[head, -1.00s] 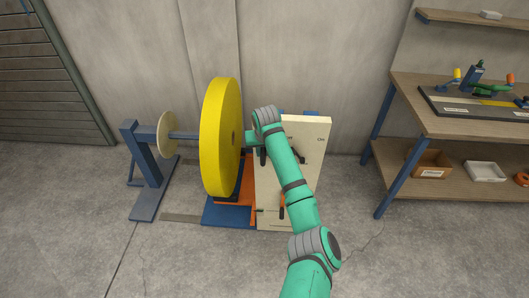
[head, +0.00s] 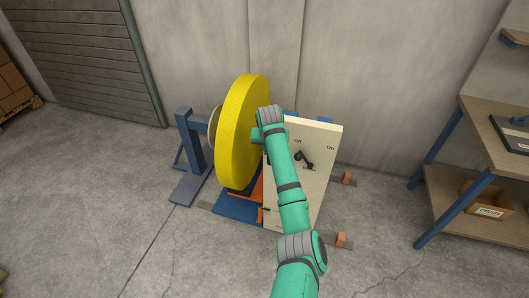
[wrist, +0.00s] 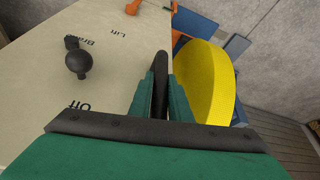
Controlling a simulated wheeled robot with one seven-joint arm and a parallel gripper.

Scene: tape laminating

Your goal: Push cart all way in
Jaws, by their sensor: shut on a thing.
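The cart carries a large yellow roll (head: 243,135) beside an upright cream panel (head: 318,170), above a blue base (head: 232,208) with orange parts. The roll sits close to the blue stand (head: 190,150) at its left and covers most of the pale disc (head: 214,122) and the shaft. My gripper (head: 262,140) is at the panel's upper left edge, next to the roll. In the wrist view my gripper (wrist: 160,95) is shut on a dark upright handle (wrist: 160,68), between the panel and the roll. My arm hides part of the panel in the head view.
Floor rails with orange end blocks (head: 341,239) stick out right of the cart. A black lever (head: 304,160) is on the panel. A wooden workbench (head: 500,140) with a cardboard box (head: 487,203) stands at right. The wall is close behind; floor in front is clear.

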